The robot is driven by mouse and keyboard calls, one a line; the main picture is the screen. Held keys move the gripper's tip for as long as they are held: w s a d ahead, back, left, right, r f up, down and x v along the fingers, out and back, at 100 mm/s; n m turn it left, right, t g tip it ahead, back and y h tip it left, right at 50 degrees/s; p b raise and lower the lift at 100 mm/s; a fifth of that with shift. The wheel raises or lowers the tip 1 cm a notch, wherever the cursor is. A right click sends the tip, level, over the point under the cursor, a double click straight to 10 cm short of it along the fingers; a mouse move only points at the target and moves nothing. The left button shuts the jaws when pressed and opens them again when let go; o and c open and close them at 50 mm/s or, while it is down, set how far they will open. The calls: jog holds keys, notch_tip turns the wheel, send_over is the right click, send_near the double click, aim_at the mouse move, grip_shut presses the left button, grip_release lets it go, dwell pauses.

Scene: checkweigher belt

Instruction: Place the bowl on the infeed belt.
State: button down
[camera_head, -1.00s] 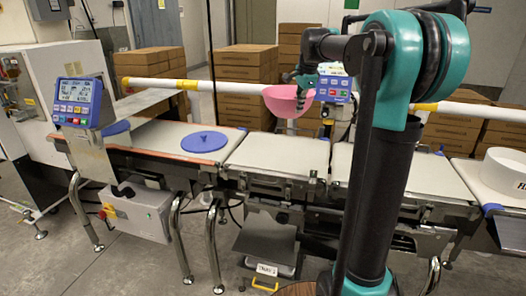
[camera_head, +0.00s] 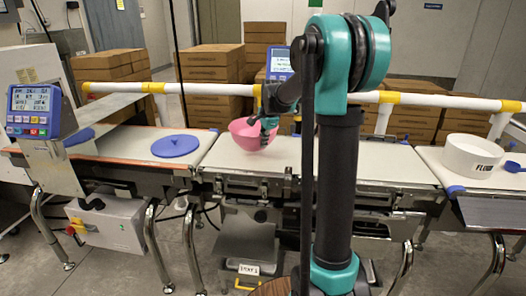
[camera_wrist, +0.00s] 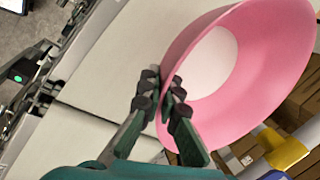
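The pink bowl (camera_head: 243,134) is over the middle belt section (camera_head: 225,162), toward its back edge; I cannot tell whether it touches the belt. My gripper (camera_head: 270,124) is at the bowl's right side, partly hidden by my arm. In the wrist view my gripper (camera_wrist: 172,100) has its fingers closed on the wall of the bowl (camera_wrist: 255,95), which is tilted in that picture. The left belt section (camera_head: 125,143) carries a blue round lid (camera_head: 176,146). The frames carry no label saying which section is the infeed.
A white rail (camera_head: 205,89) with yellow joints runs behind the belts, with cardboard boxes (camera_head: 212,62) beyond. A display (camera_head: 32,112) stands at left, another (camera_head: 279,62) behind the bowl. A white flour tub (camera_head: 470,156) and blue scoop (camera_head: 513,166) are at right.

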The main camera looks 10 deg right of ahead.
jog(key=shift+f, duration=2.05)
jog(key=shift+f, duration=0.1)
jog(key=c, duration=1.7)
grip_release()
jog(key=v, duration=1.2)
jog(key=s+f+n, duration=0.5)
jog(key=s+f, duration=0.2)
jog(key=s, duration=0.3)
jog(key=s+d+f+n, duration=0.1)
jog(key=s+f+n, duration=0.4)
jog(key=s, duration=0.6)
jog(key=s+f+n+h, duration=0.1)
jog(key=s+f+n, duration=0.3)
jog(key=s+f, duration=0.5)
jog(key=shift+s+d+n+t, duration=0.3)
jog(key=shift+s+n, duration=0.1)
jog(key=shift+s, duration=0.4)
